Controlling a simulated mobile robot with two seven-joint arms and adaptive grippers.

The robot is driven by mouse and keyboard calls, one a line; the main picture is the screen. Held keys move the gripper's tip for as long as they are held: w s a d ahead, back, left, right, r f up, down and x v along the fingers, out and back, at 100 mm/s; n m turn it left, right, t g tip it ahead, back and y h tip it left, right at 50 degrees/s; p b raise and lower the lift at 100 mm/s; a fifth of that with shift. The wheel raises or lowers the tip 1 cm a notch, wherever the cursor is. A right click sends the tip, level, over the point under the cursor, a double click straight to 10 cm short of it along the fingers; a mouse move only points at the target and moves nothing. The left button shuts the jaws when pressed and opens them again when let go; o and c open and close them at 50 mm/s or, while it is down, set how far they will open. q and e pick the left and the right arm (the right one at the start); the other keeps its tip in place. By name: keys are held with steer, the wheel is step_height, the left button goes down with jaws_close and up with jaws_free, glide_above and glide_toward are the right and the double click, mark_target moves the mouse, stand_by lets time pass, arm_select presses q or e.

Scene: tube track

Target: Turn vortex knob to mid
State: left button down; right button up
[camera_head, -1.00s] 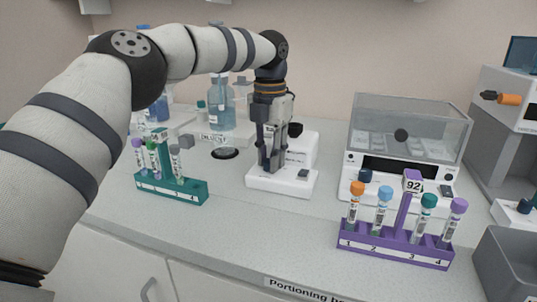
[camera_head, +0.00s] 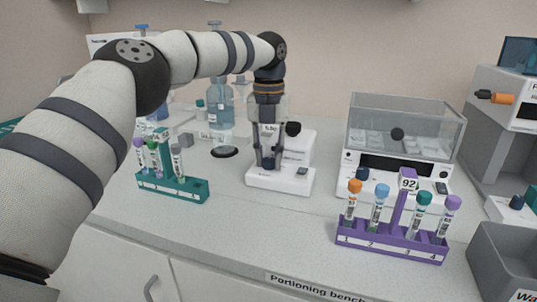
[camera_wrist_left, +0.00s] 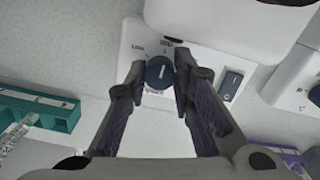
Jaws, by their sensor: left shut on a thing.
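The vortex mixer (camera_head: 280,180) is a white device in the middle of the bench. Its dark blue round knob (camera_wrist_left: 159,72) shows in the wrist view with a white pointer line, which runs roughly up the picture toward the labels at the top; the small print is hard to read. My left gripper (camera_head: 268,162) points down over the mixer's front. In the wrist view its two fingers (camera_wrist_left: 160,80) are closed on the left and right sides of the knob. My right gripper is in neither view.
A rocker switch (camera_wrist_left: 231,84) sits right of the knob. A teal tube rack (camera_head: 185,192) stands left and a purple tube rack (camera_head: 390,243) at front right. A balance (camera_head: 400,165) with a clear cover stands behind the purple rack. The front middle bench is clear.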

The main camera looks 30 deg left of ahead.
mark_target(269, 159)
arm_select(q)
steer(key=shift+s+f, duration=0.1)
steer(key=shift+f, duration=0.1)
steer(key=c, duration=1.4)
jaws_free()
steer(key=shift+r, duration=0.1)
steer(key=shift+r, duration=0.1)
step_height(269, 159, up, 7)
steer(key=shift+r, duration=0.15)
